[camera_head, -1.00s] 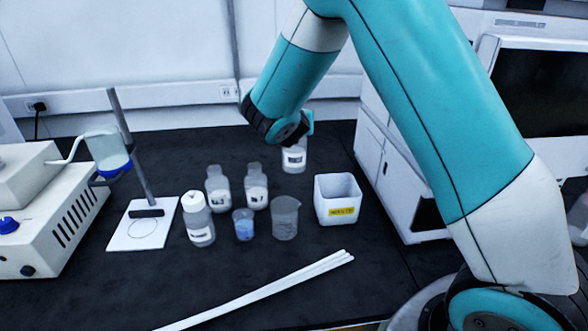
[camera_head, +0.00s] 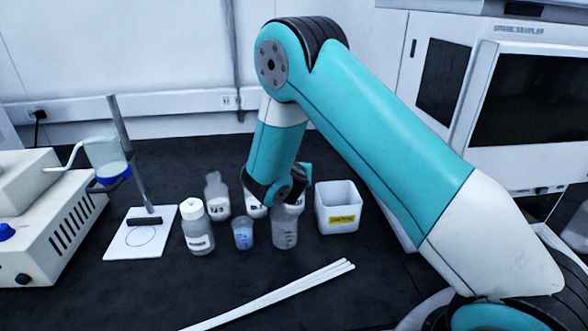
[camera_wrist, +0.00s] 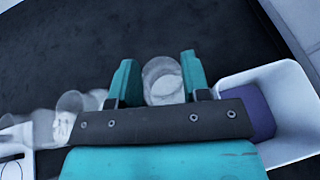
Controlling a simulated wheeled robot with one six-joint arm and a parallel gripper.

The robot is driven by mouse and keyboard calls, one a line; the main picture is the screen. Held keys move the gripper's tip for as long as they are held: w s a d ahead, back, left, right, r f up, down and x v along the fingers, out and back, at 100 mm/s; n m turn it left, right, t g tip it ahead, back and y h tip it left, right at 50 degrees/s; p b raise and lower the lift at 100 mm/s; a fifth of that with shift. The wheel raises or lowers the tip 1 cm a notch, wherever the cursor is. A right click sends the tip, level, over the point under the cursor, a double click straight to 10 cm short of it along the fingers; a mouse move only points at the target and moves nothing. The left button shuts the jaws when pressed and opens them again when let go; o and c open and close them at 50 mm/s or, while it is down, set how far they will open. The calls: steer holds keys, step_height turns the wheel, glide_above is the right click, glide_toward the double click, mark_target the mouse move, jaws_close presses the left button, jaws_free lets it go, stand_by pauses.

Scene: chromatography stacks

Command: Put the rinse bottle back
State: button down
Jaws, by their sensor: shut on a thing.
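My gripper (camera_head: 291,190) is low over the bench, with its fingers at either side of a clear bottle, which I take as the rinse bottle (camera_wrist: 163,78). In the wrist view the bottle sits between the two teal fingers, round and with a pale content. In the head view it is mostly hidden by my gripper and a graduated beaker (camera_head: 285,232). I cannot read its label. It is in line with two similar bottles, the left one (camera_head: 217,197) in clear view and the middle one (camera_head: 254,209) partly behind my arm. Whether its base touches the bench is hidden.
A white waste box (camera_head: 340,218) stands close on the right. In front are a white-capped bottle (camera_head: 197,228) and a small beaker with blue liquid (camera_head: 243,232). A stand on a white plate (camera_head: 133,240) is further left. White rods (camera_head: 280,297) lie in front. The bench behind is bare.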

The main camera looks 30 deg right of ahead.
steer(key=shift+f, duration=0.15)
steer(key=c, duration=0.6)
jaws_free()
steer(key=s+a+r+m+g+y, duration=0.3)
steer(key=s+a+r+m+y, duration=0.1)
steer(key=s, duration=0.8)
steer(key=s+a+r+m+g+y, duration=0.4)
steer(key=s+a+r+m, duration=0.2)
steer(key=s+a+m, duration=0.3)
steer(key=s+a+r+m+g+y+b, duration=0.1)
steer(key=s+a+r+m+g+y, duration=0.2)
steer(key=s+a+m, duration=0.4)
steer(key=shift+s+r+m+g+y, duration=0.2)
steer(key=shift+s+r+m, duration=0.2)
steer(key=shift+s, duration=1)
steer(key=shift+s+r+m+g+y, duration=0.15)
steer(key=shift+s+r+m, duration=0.3)
steer(key=shift+s, duration=1)
steer(key=shift+s+r+m+g+y, duration=0.1)
steer(key=shift+s+r+m+g, duration=0.3)
steer(key=shift+s, duration=1)
